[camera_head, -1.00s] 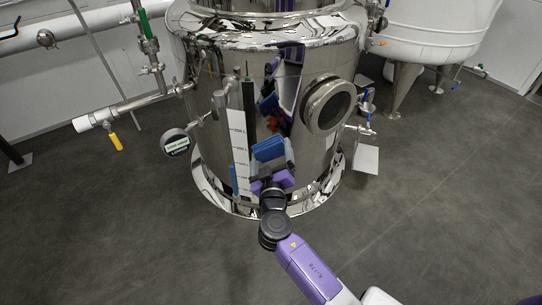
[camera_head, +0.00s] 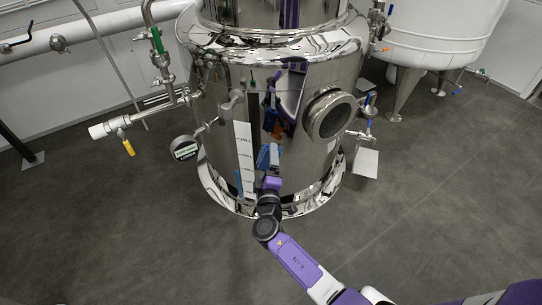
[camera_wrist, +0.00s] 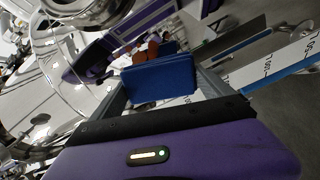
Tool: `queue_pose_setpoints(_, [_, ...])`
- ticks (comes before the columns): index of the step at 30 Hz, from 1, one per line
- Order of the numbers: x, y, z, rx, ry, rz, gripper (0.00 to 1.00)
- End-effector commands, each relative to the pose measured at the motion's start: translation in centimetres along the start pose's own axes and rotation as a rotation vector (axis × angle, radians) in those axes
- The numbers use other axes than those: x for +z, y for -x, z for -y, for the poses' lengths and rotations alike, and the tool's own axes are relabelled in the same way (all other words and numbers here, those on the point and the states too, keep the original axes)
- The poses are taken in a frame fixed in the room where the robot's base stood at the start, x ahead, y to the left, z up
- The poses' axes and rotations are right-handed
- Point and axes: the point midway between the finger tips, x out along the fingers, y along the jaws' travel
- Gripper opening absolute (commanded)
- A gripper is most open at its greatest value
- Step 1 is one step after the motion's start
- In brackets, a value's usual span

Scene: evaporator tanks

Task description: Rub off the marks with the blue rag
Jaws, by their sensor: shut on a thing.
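My gripper (camera_head: 270,167) is shut on the blue rag (camera_head: 263,157), in front of the shiny steel tank (camera_head: 227,82). The rag looks like a folded block and is seen nearly edge-on in the head view. In the wrist view the rag (camera_wrist: 160,80) sits between the two grey fingers of my gripper (camera_wrist: 160,92). Reddish-brown marks (camera_head: 277,129) show on the tank above the rag, left of the round porthole. They also show just beyond the rag in the wrist view (camera_wrist: 138,52). I cannot tell whether the rag touches the tank.
A level gauge with a white scale (camera_head: 243,155) stands close left of my gripper. The porthole (camera_head: 331,114) juts out at right. A round dial (camera_head: 184,148) and a valved pipe (camera_head: 125,122) stick out at left. The floor in front is clear.

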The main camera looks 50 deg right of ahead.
Motion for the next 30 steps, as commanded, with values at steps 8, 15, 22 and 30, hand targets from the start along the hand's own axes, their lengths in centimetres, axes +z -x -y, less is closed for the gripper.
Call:
queue_pose_setpoints(8, [-0.1, -1.1, 0.1, 0.001, 0.045, -0.002, 0.58])
queue_pose_setpoints(15, [-0.1, -3.4, 0.2, 0.001, 0.044, -0.002, 0.58])
queue_pose_setpoints(22, [-0.1, -5.3, 0.2, 0.000, 0.043, -0.002, 0.58])
queue_pose_setpoints(30, [-0.1, -6.0, 0.1, 0.000, 0.043, -0.002, 0.58])
